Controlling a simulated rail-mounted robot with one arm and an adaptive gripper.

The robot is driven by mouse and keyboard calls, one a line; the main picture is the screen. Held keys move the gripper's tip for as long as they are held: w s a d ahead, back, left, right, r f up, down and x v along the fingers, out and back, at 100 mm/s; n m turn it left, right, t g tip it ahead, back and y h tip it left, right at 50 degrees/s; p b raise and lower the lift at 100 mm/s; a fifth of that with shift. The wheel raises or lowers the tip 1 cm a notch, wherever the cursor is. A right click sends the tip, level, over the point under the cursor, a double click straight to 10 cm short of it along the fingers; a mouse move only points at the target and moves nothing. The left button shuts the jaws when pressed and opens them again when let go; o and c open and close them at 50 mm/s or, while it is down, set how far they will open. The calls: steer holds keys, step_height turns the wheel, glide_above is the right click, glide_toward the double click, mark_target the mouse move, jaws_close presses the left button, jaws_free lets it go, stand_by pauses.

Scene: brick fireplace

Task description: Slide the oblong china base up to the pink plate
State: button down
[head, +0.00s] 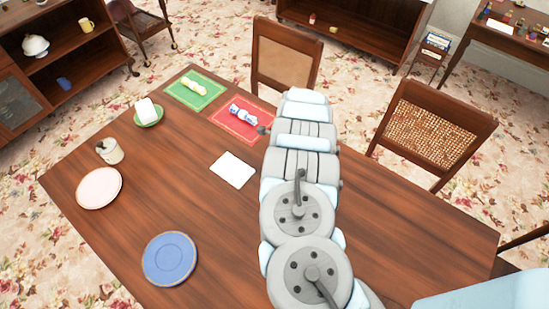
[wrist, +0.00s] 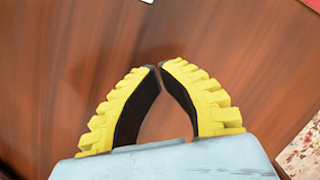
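The pink plate (head: 99,187) lies near the table's left edge in the head view. A small green dish (head: 150,123) near the far left edge carries a white block-like piece; it looks like the oblong china base, though its material is unclear. A cup-like pot (head: 110,151) stands between the dish and the plate, close to the plate's far edge. My gripper (wrist: 159,66) shows in the wrist view over bare wood, its yellow-backed fingers bowed and their tips together, with nothing between them. In the head view my arm hides the gripper. The dish and plate are outside the wrist view.
A blue plate (head: 170,258) lies at the near left. A white card (head: 233,170) lies mid-table. A green mat (head: 180,92) and a red mat (head: 229,128) at the far side hold small wrapped-looking pieces. Chairs (head: 283,58) stand along the far side. Wood between plates and card is clear.

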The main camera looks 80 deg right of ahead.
mark_target(259, 172)
steer(key=x, duration=0.7)
steer(key=shift+d+b, duration=0.1)
steer(key=shift+b, duration=0.2)
steer(key=shift+w+f, duration=0.2)
steer(key=shift+w, duration=0.05)
steer(key=shift+w+a+r, duration=0.1)
steer(key=shift+w+a, duration=0.15)
steer(key=shift+w, duration=0.65)
steer(key=shift+w+a, duration=0.2)
steer(key=shift+w, duration=0.7)
